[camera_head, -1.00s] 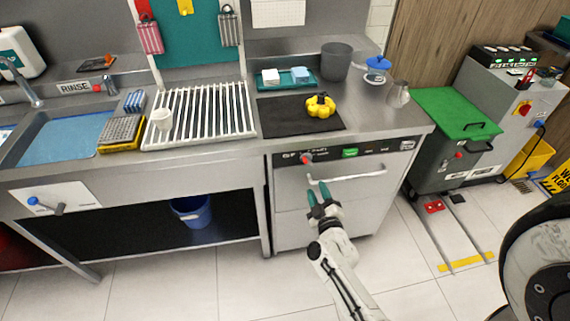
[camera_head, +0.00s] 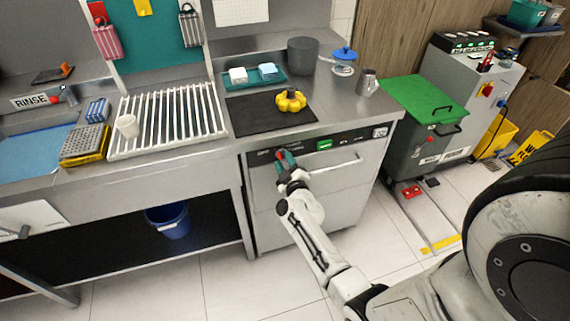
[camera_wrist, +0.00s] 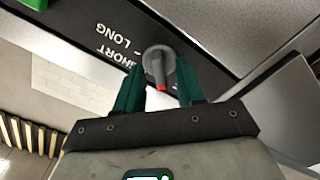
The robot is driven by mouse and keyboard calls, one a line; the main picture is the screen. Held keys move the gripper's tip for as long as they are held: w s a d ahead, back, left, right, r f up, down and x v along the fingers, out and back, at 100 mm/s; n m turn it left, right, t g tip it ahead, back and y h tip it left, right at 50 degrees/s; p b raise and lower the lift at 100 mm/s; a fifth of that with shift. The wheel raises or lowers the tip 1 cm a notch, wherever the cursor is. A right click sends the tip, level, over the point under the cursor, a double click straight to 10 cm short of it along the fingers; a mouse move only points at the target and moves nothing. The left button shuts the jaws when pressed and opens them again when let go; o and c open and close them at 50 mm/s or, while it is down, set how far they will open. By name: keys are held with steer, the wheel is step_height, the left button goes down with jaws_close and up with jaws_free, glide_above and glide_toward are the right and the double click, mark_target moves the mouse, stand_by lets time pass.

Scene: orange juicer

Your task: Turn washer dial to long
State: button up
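The washer (camera_head: 330,205) stands under the counter; its front panel has a dial near the left end. In the wrist view the dial (camera_wrist: 155,54) is a round grey knob with a red-tipped pointer. White lettering reading SHORT and LONG (camera_wrist: 112,35) shows upside down beside it. The red pointer points toward my palm, away from the lettering. My gripper (camera_wrist: 160,78) has its teal fingers apart, one on each side of the dial; I cannot tell whether they touch it. In the head view my gripper (camera_head: 285,160) covers most of the dial.
A door handle (camera_head: 335,165) crosses the washer front just right of my gripper. A green display (camera_head: 324,144) sits on the panel. On the counter above are a black mat (camera_head: 250,120) and a yellow object (camera_head: 290,100). A green-lidded bin (camera_head: 425,105) stands to the right.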

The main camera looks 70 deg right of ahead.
jaws_close()
stand_by(0.3)
